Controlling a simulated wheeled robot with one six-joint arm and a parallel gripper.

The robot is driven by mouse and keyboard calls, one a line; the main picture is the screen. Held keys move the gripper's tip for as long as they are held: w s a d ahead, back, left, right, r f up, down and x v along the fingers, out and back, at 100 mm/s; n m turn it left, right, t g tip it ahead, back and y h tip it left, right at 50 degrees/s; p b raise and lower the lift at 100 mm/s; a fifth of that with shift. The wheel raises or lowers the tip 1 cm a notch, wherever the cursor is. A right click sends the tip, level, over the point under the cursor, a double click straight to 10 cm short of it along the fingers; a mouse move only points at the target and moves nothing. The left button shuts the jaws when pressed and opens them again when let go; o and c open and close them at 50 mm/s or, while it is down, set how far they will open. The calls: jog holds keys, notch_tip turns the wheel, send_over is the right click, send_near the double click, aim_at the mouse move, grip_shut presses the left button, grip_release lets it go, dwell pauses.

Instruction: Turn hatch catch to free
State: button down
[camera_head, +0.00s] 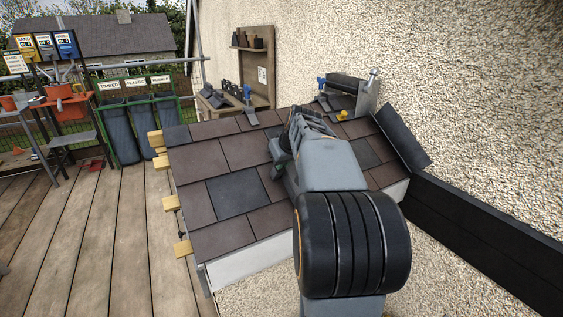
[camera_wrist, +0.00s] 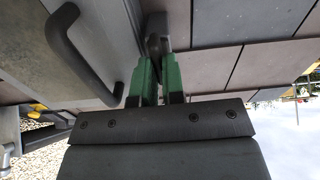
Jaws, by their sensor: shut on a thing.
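My gripper (camera_wrist: 157,72) has green fingers, shut on a small dark piece that looks like the hatch catch (camera_wrist: 155,43). Only the catch's far end shows above the fingertips; its turned position is hard to tell. To its left in the wrist view is a grey panel, seemingly the hatch (camera_wrist: 108,28), with a dark bent handle (camera_wrist: 62,48) on it. In the head view my gripper (camera_head: 279,160) is low over the middle of the tiled roof, and my arm hides the catch and most of the hatch.
Brown tiles with some grey ones cover the small roof (camera_head: 205,160). A pebbled wall (camera_head: 470,90) and a dark gutter-like beam (camera_head: 490,240) bound the right. Wooden decking (camera_head: 100,240) is clear at left.

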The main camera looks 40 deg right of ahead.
jog(key=c, duration=1.2)
grip_release()
jog(key=p+v, duration=0.2)
jog(key=v, duration=1.1)
jog(key=shift+s+r, duration=0.15)
jog(key=shift+r, duration=0.2)
